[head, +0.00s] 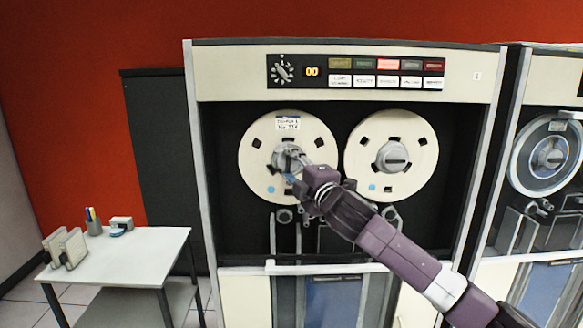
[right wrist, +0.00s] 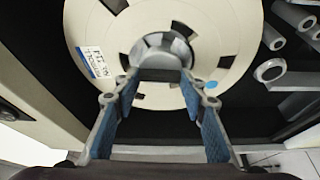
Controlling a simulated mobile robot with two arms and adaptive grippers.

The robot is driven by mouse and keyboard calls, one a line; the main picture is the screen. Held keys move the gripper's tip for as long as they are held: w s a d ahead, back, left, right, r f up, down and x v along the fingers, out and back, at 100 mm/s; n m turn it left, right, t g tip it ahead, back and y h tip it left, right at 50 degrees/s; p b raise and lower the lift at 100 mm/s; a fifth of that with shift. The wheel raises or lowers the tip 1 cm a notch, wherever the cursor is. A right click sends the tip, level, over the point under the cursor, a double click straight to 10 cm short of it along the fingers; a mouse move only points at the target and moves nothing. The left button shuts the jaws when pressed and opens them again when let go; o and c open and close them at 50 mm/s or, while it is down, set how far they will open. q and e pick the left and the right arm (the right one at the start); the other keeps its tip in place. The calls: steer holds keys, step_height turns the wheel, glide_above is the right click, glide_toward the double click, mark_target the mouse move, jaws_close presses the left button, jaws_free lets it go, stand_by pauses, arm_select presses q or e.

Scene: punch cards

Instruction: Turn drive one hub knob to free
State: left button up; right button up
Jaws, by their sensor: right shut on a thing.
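The tape drive (head: 222,180) in the middle of the head view carries two cream reels. The left reel (head: 262,140) has a white and blue label, and its grey hub knob (head: 285,152) is partly hidden by my right gripper (head: 288,166). In the right wrist view, the blue-padded fingers of the gripper (right wrist: 160,80) are closed on the grey hub knob (right wrist: 160,47) in the reel's centre. The reel (right wrist: 110,40) fills the top of that view. The knob's setting is hidden by the fingers. My left gripper is not in view.
The right reel (head: 410,130) has its own grey hub (head: 392,157). A control panel (head: 357,72) with lit buttons and a dial is above. A second drive (head: 545,160) stands at right. A white table (head: 130,250) with small desk items stands at left.

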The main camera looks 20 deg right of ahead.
steer(key=shift+n, duration=0.4)
steer(key=o, duration=1.2)
steer(key=shift+w, duration=0.1)
steer(key=shift+c, duration=0.2)
steer(key=s+d, duration=0.1)
steer(key=s, duration=1.1)
steer(key=shift+d, duration=0.15)
